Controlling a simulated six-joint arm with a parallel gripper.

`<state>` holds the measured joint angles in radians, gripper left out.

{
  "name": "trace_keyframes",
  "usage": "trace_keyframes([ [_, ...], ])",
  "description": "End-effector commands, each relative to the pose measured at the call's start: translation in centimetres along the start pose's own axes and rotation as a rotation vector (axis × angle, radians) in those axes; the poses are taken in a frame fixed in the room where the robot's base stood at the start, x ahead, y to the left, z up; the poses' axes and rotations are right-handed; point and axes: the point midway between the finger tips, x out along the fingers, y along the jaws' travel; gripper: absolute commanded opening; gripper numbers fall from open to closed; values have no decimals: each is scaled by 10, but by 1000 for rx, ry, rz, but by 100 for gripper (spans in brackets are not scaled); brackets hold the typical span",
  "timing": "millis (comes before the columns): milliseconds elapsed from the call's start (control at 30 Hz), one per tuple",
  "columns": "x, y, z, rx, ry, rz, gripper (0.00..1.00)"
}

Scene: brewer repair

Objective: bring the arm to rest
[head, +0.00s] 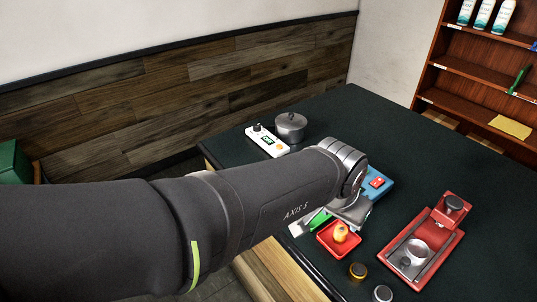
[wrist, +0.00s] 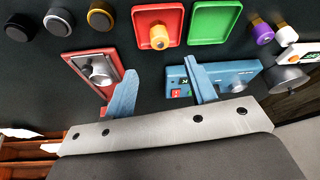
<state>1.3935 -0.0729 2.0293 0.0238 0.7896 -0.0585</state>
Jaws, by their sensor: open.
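My gripper (wrist: 160,67) is open and empty in the wrist view, its two blue fingers spread over the dark table (wrist: 150,68). The left finger overlaps the edge of a red device (wrist: 76,61) with a metal part. The right finger overlaps a blue device (wrist: 238,76) with a red button or display. I cannot tell how high the fingers are above either device. In the head view, my arm reaches from the left over the table, and its wrist hides part of the blue device (head: 379,193). The fingertips do not show clearly there.
A red tray (head: 323,240) holds an orange-yellow cylinder (head: 340,232); a green tray (wrist: 213,40) is beside it. Gold (head: 357,271) and silver (head: 382,293) caps stand near the front edge. A pot (head: 290,127) and white device (head: 267,141) stand behind. The back right table is clear.

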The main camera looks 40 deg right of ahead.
Motion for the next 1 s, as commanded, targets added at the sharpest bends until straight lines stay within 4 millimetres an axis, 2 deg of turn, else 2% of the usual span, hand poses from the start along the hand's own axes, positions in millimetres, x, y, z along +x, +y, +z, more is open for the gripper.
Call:
trace_keyframes([
  [200, -15, 0, 0, 0, 0, 0, 51],
  [600, -14, 0, 0, 0, -1, 0, 51],
  [767, -2, 0, 1, 0, -4, 0, 51],
  [1000, 32, 0, 1, 0, -5, 0, 51],
])
